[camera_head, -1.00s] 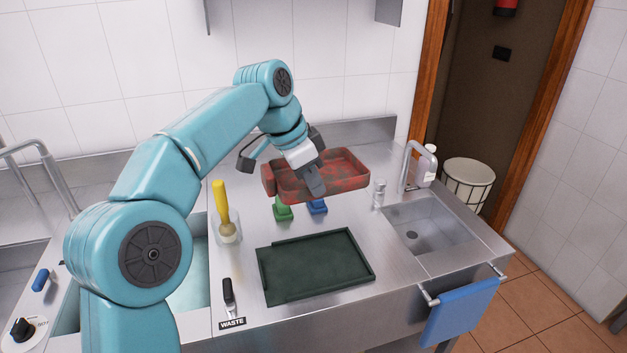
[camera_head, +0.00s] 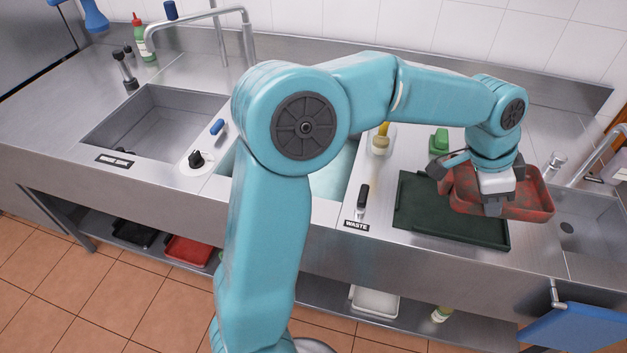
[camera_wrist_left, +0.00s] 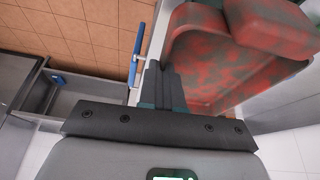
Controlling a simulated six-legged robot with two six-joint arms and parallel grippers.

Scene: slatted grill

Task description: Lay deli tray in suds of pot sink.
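The deli tray (camera_head: 535,200), red with dark greenish smears, is in my left gripper (camera_head: 492,207), above the right part of a dark green board. The gripper is shut on the tray's wall; the wrist view shows the tray (camera_wrist_left: 225,65) against a dark finger (camera_wrist_left: 160,85), the other finger hidden. A basin with pale blue-green liquid (camera_head: 335,180), seemingly the pot sink, is in the middle of the counter, mostly hidden behind my left arm. I cannot make out suds there. My right gripper is not in view.
The dark green board (camera_head: 415,215) lies left of the right-hand sink (camera_head: 575,235). A yellow-handled brush (camera_head: 381,140) in a holder and a green block (camera_head: 439,141) stand behind the board. An empty steel sink (camera_head: 155,120) with a tall tap (camera_head: 200,15) is at left.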

